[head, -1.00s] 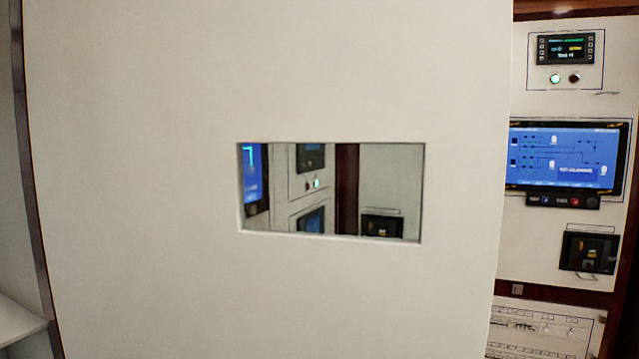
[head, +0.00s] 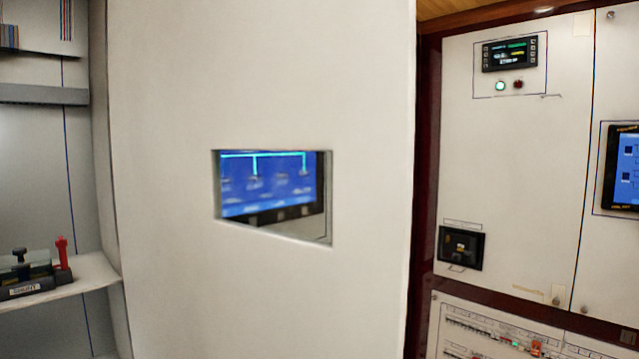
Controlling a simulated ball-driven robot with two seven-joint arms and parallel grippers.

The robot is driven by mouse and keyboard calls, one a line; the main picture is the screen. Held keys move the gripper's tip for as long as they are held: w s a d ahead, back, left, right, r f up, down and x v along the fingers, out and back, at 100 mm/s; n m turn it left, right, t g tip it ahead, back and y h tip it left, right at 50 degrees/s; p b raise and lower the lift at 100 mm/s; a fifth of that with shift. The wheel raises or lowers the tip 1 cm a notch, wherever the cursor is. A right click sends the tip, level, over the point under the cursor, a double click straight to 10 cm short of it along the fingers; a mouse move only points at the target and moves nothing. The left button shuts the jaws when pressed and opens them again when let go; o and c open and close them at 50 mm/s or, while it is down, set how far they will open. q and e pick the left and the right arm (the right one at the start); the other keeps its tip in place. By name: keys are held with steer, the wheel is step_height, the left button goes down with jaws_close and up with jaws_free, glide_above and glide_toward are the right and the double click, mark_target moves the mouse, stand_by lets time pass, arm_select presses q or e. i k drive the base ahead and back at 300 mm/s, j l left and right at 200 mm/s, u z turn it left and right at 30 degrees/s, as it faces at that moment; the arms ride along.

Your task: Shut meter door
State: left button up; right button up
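A large off-white door (head: 265,90) stands open across the middle of the head view, seen at an angle. It has a rectangular cut-out window, and a blue screen (head: 270,185) shows through it. I cannot tell whether this is the meter door. The door's right edge stands in front of the dark red cabinet frame (head: 428,130). Neither of my grippers is in the head view. No handle shows on the visible face of the door.
At left, a shelf (head: 95,272) holds a dark device with a red-topped post (head: 62,255). At right are panels with a small display (head: 509,53), a black breaker unit (head: 461,248), a blue screen (head: 624,168) and a breaker row (head: 490,335).

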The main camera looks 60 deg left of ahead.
mark_target(190, 81)
steer(key=i+l+u, duration=0.15)
steer(key=i+u, duration=0.2)
steer(key=i+l+u, duration=0.25)
steer(key=i+u, duration=0.25)
steer(key=u, duration=0.35)
steer(key=i+u, duration=0.15)
steer(key=u, duration=0.3)
steer(key=i+l+u, duration=0.1)
steer(key=u, duration=0.4)
steer(key=l+u, duration=0.15)
steer(key=u, duration=0.3)
steer(key=i+l+u, duration=0.15)
steer(key=u, duration=0.3)
steer(key=i+l+u, duration=0.1)
steer(key=u, duration=0.4)
steer(key=l+u, duration=0.35)
steer(key=u, duration=0.15)
steer(key=l+u, duration=0.25)
steer(key=u, duration=0.25)
steer(key=i+l, duration=0.05)
